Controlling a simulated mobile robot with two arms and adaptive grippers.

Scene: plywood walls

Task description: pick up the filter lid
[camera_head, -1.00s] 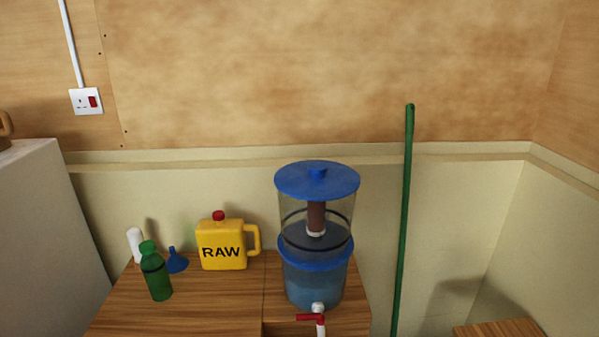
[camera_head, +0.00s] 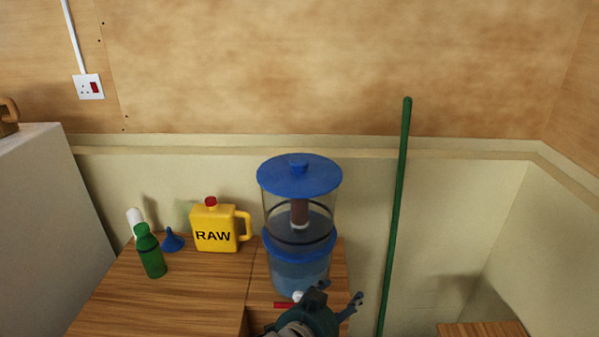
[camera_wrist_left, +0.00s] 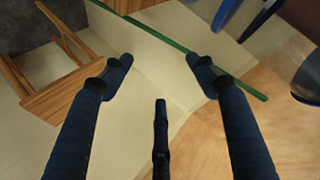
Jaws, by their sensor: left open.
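The filter lid (camera_head: 299,175) is a round blue disc with a small knob, lying flat on top of the clear water filter (camera_head: 300,250). My left gripper (camera_head: 335,296) is in the head view at the bottom, in front of and below the filter, to the right of its tap. Its fingers are spread, with nothing between them. In the left wrist view the open fingers (camera_wrist_left: 160,75) show clearly, with part of a blue rim at the top right. My right gripper is in neither view.
A tall green pole (camera_head: 395,210) stands right of the filter. The space above the lid is clear.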

